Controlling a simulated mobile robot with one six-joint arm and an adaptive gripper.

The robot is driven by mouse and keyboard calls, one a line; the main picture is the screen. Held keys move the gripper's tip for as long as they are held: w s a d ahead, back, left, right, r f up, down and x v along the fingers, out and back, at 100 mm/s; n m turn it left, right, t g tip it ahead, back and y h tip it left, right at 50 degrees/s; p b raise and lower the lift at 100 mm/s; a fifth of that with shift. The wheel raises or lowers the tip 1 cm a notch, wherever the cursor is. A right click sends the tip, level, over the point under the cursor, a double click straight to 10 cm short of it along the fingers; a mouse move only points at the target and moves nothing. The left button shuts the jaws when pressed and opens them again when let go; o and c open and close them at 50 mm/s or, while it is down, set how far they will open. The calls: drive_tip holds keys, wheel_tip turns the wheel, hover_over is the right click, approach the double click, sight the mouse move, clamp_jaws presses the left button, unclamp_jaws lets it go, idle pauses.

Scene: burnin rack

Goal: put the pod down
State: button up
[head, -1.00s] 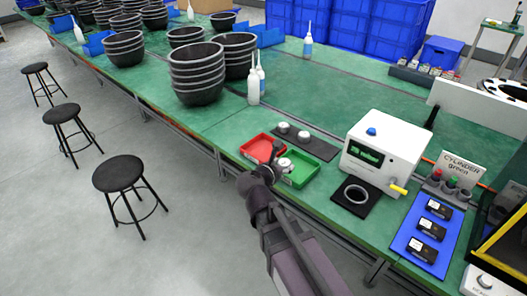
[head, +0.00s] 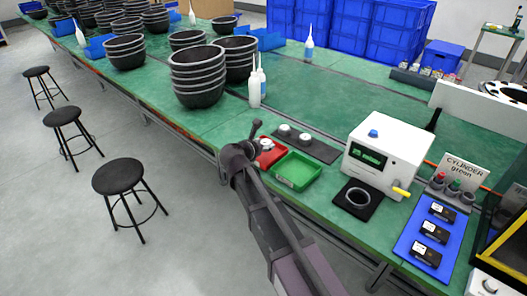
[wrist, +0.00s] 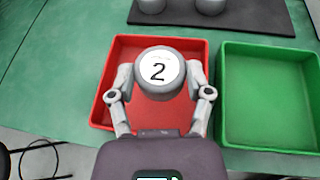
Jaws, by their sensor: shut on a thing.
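The pod (wrist: 160,72) is a light grey cylinder with a white top marked "2". My gripper (wrist: 160,92) is shut on it, one finger on each side. In the wrist view they are over the red tray (wrist: 128,54); I cannot tell whether the pod touches its floor. In the head view the pod (head: 266,143) shows at the end of my arm, over the red tray (head: 278,150). The green tray (wrist: 269,96) is empty beside the red one, on the right; it also shows in the head view (head: 298,172).
Two more pods (head: 294,133) stand on a dark mat (head: 322,152) behind the trays. A white tester (head: 383,155) with a dark ring pad (head: 358,198) stands to the right. A blue mat (head: 407,243) holds several black devices. Stacked black bowls (head: 198,78) stand farther left.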

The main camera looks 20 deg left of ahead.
sight(263, 157)
idle(0.3)
drive_tip(key=shift+w+a, duration=0.4)
drive_tip(key=shift+w+a+f+b, duration=0.1)
drive_tip(key=shift+w+f+b, duration=0.05)
drive_tip(key=shift+f+b, duration=1.7)
drive_tip(key=shift+f, duration=0.15)
drive_tip(key=o, duration=1.1)
drive_tip(key=shift+r, duration=0.25)
